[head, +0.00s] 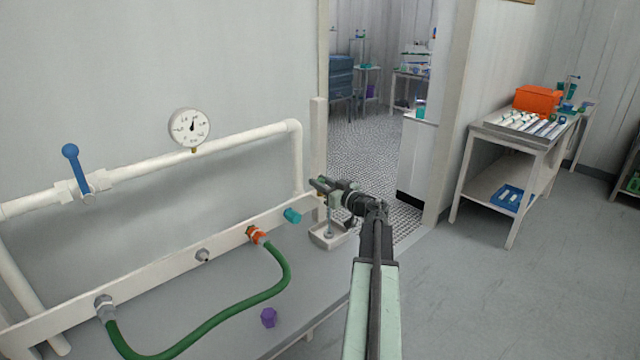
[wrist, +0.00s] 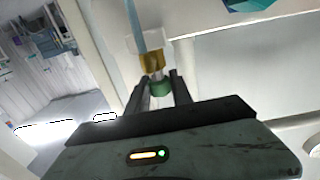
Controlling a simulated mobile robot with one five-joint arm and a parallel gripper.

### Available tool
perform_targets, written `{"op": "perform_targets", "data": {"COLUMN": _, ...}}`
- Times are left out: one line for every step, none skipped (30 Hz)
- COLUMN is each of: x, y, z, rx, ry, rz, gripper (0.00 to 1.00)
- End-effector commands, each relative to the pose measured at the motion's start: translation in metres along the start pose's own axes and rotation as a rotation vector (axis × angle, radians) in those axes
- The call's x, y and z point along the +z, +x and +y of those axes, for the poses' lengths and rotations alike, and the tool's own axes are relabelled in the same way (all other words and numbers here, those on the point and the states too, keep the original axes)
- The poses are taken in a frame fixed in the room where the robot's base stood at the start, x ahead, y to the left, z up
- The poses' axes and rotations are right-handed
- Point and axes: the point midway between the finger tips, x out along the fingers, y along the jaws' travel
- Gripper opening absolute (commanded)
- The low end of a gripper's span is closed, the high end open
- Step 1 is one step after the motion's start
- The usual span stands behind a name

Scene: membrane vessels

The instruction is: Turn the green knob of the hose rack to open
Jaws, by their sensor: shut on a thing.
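The green knob (wrist: 150,89) shows in the wrist view at the end of a brass fitting (wrist: 151,62), between the two dark fingers of my gripper (wrist: 158,80). My gripper is shut on it. In the head view my gripper (head: 322,186) is at the right end of the white hose rack (head: 160,266), and the knob cannot be made out clearly there. A green hose (head: 225,310) loops from a grey fitting (head: 104,305) to an orange fitting (head: 256,235) on the rack. The angle of the knob is hard to tell.
A teal cap (head: 292,215) is on the rack close to my gripper. A white tray (head: 328,243) sits below my gripper. A purple cap (head: 268,317) is on the grey bench. A white pipe with a blue lever (head: 74,166) and a gauge (head: 189,128) runs above.

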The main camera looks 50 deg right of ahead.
Motion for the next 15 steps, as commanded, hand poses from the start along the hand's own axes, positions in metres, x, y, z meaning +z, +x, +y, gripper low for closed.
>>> {"op": "perform_targets", "data": {"x": 0.0002, "y": 0.002, "z": 0.0058, "rx": -0.04, "ry": -0.001, "rz": -0.001, "gripper": 0.0}}
{"op": "perform_targets", "data": {"x": 0.0002, "y": 0.0022, "z": 0.0057, "rx": -0.069, "ry": -0.001, "rz": -0.001, "gripper": 0.0}}
{"op": "perform_targets", "data": {"x": 0.0002, "y": 0.0023, "z": 0.0062, "rx": -0.106, "ry": -0.001, "rz": -0.001, "gripper": 0.0}}
{"op": "perform_targets", "data": {"x": 0.0002, "y": 0.0023, "z": 0.0064, "rx": -0.134, "ry": -0.001, "rz": -0.001, "gripper": 0.0}}
{"op": "perform_targets", "data": {"x": 0.0002, "y": 0.0024, "z": 0.0065, "rx": -0.163, "ry": -0.001, "rz": -0.001, "gripper": 0.0}}
{"op": "perform_targets", "data": {"x": 0.0002, "y": 0.0027, "z": 0.0062, "rx": -0.202, "ry": -0.001, "rz": -0.001, "gripper": 0.0}}
{"op": "perform_targets", "data": {"x": 0.0002, "y": 0.0029, "z": 0.006, "rx": -0.231, "ry": -0.001, "rz": -0.001, "gripper": 0.0}}
{"op": "perform_targets", "data": {"x": 0.0001, "y": 0.003, "z": 0.0061, "rx": -0.259, "ry": -0.001, "rz": -0.001, "gripper": 0.0}}
{"op": "perform_targets", "data": {"x": 0.0001, "y": 0.0031, "z": 0.0064, "rx": -0.297, "ry": -0.001, "rz": -0.001, "gripper": 0.0}}
{"op": "perform_targets", "data": {"x": 0.0001, "y": 0.0032, "z": 0.0066, "rx": -0.325, "ry": -0.001, "rz": -0.001, "gripper": 0.0}}
{"op": "perform_targets", "data": {"x": 0.0001, "y": 0.0031, "z": 0.0067, "rx": -0.354, "ry": -0.001, "rz": -0.001, "gripper": 0.0}}
{"op": "perform_targets", "data": {"x": 0.0001, "y": 0.0031, "z": 0.0065, "rx": -0.392, "ry": -0.001, "rz": -0.001, "gripper": 0.0}}
{"op": "perform_targets", "data": {"x": 0.0001, "y": 0.0033, "z": 0.0066, "rx": -0.421, "ry": -0.001, "rz": -0.001, "gripper": 0.0}}
{"op": "perform_targets", "data": {"x": 0.0001, "y": 0.0034, "z": 0.0065, "rx": -0.45, "ry": -0.001, "rz": -0.001, "gripper": 0.0}}
{"op": "perform_targets", "data": {"x": 0.0, "y": 0.0035, "z": 0.0063, "rx": -0.488, "ry": -0.001, "rz": -0.001, "gripper": 0.0}}
